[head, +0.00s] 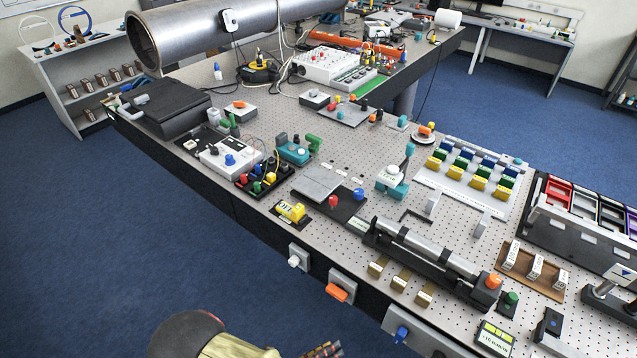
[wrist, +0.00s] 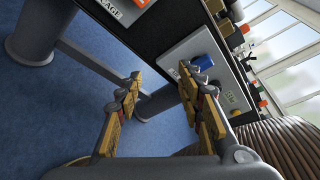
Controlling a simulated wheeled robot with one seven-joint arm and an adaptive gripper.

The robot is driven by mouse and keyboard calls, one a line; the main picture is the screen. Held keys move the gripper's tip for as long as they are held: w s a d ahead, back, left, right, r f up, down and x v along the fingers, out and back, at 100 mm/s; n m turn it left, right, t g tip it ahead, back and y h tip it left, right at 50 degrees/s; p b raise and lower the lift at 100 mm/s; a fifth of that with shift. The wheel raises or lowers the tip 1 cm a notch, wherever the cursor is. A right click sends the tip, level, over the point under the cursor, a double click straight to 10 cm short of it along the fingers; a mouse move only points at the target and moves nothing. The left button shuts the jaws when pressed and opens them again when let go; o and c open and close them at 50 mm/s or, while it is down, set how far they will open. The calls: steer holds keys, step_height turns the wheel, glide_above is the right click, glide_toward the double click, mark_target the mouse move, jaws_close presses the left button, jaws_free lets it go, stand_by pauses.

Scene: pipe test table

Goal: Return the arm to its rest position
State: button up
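My gripper (wrist: 161,82) shows in the wrist view with its two yellow-and-dark fingers spread apart and nothing between them. Beyond the fingers are the front side of the table and the blue carpet. In the head view, part of my arm (head: 188,334) shows at the bottom edge, in front of the table's near side. Only a small part of what looks like my gripper (head: 324,350) shows there, cut off by the frame's edge. The rest of the arm is out of view.
The perforated table (head: 335,155) carries many fixtures. Its front side has a white knob (head: 294,261), an orange handle (head: 337,292) and a blue knob (head: 401,334). The blue knob (wrist: 203,62) also shows close beyond my fingers in the wrist view. Open carpet (head: 130,240) lies left.

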steer(key=s+d+r+m+g+y+b, duration=0.15)
steer(key=r+m+g+y, duration=0.3)
steer(key=r+m, duration=0.65)
steer(key=s+d+r+m+g+y, duration=0.1)
steer(key=s+r+m+g+y, duration=0.45)
steer(key=m, duration=0.85)
steer(key=w+d+r+m+t+y+b, duration=0.1)
steer(key=d+r+m+t, duration=0.2)
steer(key=r, duration=0.8)
steer(key=w+d+r+m+t+y+b, duration=0.1)
steer(key=d+r+m+t+y, duration=0.1)
steer(key=d+r+m+t, duration=0.2)
steer(key=d+r+m, duration=0.3)
steer(key=d+r, duration=0.3)
steer(key=r, duration=0.2)
steer(key=shift+w+d, duration=0.35)
steer(key=shift+d+f, duration=0.1)
steer(key=shift+d, duration=0.15)
steer(key=shift+c, duration=0.2)
